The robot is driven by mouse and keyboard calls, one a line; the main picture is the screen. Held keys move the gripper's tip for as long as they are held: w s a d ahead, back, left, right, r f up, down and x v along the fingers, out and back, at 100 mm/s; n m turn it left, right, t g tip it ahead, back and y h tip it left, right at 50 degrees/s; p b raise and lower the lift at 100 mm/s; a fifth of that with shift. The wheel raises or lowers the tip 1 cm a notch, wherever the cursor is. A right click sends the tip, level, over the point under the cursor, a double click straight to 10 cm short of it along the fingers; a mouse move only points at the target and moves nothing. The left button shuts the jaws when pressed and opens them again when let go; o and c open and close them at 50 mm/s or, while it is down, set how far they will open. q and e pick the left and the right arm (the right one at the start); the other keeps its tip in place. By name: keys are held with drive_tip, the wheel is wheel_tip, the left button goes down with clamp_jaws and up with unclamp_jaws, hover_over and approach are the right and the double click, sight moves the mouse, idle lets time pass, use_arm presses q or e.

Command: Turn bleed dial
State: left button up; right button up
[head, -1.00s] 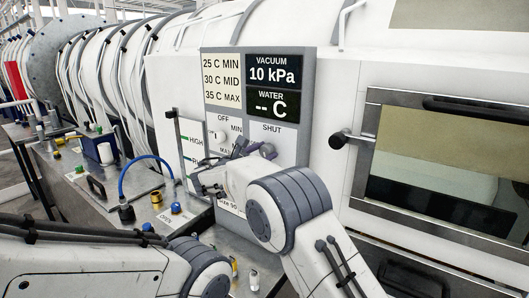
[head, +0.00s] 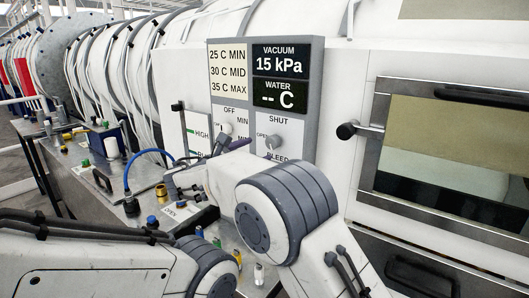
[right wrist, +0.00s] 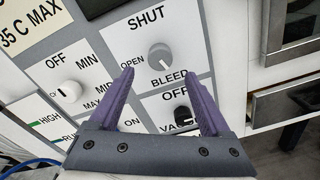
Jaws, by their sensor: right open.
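The bleed dial (head: 273,142) is a round grey knob on the white control panel, below the word SHUT and above BLEED, with OPEN at its left. In the right wrist view the bleed dial (right wrist: 161,57) sits just beyond and between the purple fingertips. My right gripper (right wrist: 156,72) is open and empty, and its fingers appear apart from the dial. The dial's exact pointer direction is too small to tell. My left gripper is not in view.
The vacuum display (head: 280,62) reads 15 kPa; the water display (head: 280,95) shows dashes. An OFF/MIN/MID selector knob (right wrist: 67,92) is left of the dial, and a black vacuum knob (right wrist: 182,115) is below it. A handled window door (head: 440,150) stands right; fittings crowd the left bench.

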drive_tip(key=v, duration=0.2)
drive_tip(key=shift+s+a, duration=0.2)
drive_tip(key=shift+s, duration=0.05)
drive_tip(key=s+d+f+m+g+y, duration=0.25)
drive_tip(key=s+d+f+g, duration=0.2)
drive_tip(key=s, duration=0.35)
drive_tip(key=s+d+f+m+g+y, duration=0.25)
drive_tip(key=s+d+f, duration=0.2)
drive_tip(key=s, duration=0.35)
drive_tip(key=s+f+m+g+y, duration=0.2)
drive_tip(key=s+f+m, duration=0.1)
drive_tip(key=s, duration=0.5)
drive_tip(key=s+f+m+g+y, duration=0.2)
drive_tip(key=s+f+m, duration=0.1)
drive_tip(key=s, duration=0.5)
drive_tip(key=s+f+m+g+y, duration=0.2)
drive_tip(key=s+m, duration=0.3)
drive_tip(key=s, duration=0.4)
drive_tip(key=shift+d+f+g+y, duration=0.3)
drive_tip(key=shift+f+g, duration=0.2)
drive_tip(key=shift+f, duration=0.05)
idle(2.9)
